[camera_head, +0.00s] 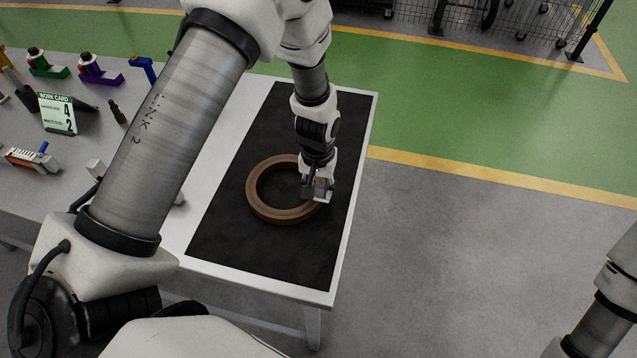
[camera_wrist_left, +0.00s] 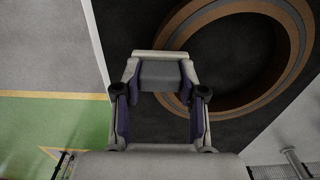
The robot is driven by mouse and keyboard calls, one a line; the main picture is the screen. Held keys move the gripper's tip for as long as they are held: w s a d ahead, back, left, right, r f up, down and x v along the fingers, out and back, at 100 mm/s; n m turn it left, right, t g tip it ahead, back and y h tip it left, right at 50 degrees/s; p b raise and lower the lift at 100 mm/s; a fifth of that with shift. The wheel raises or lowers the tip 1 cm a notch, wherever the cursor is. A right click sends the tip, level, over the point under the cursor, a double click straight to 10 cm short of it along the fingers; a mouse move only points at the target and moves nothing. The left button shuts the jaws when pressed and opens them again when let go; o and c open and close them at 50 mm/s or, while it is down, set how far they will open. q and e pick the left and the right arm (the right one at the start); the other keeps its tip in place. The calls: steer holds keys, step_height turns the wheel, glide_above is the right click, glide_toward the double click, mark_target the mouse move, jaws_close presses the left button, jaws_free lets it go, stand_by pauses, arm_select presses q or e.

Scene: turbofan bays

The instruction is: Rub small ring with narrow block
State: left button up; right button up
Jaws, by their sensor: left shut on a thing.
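The small ring (camera_head: 258,205) is a brown, flat ring lying on the black mat. It also shows in the left wrist view (camera_wrist_left: 292,40), at upper right and partly cut off by the frame. My left gripper (camera_head: 318,188) points down over the ring's right side. It is shut on a small grey block, likely the narrow block (camera_wrist_left: 162,75), which sits between the two fingers in the left wrist view. The block overlaps the ring's rim in the picture; I cannot tell whether they touch. My right gripper is out of view; only part of that arm shows at lower right.
The black mat (camera_head: 225,232) covers the right end of the white table (camera_head: 202,262) and is otherwise clear. Open floor lies to the right.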

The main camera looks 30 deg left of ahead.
arm_select(q)
step_height(320, 180, up, 3)
steer(key=shift+w+f+p, duration=0.1)
steer(key=shift+w+p, duration=0.05)
steer(key=shift+p, duration=0.55)
steer(key=shift+w+a+r+p, duration=0.1)
steer(key=shift+r+p, duration=0.25)
step_height(320, 180, up, 3)
steer(key=shift+r+p, duration=0.1)
steer(key=shift+p, duration=1.15)
steer(key=shift+r+p, duration=0.6)
steer(key=shift+r, duration=0.1)
steer(key=shift+f, duration=0.1)
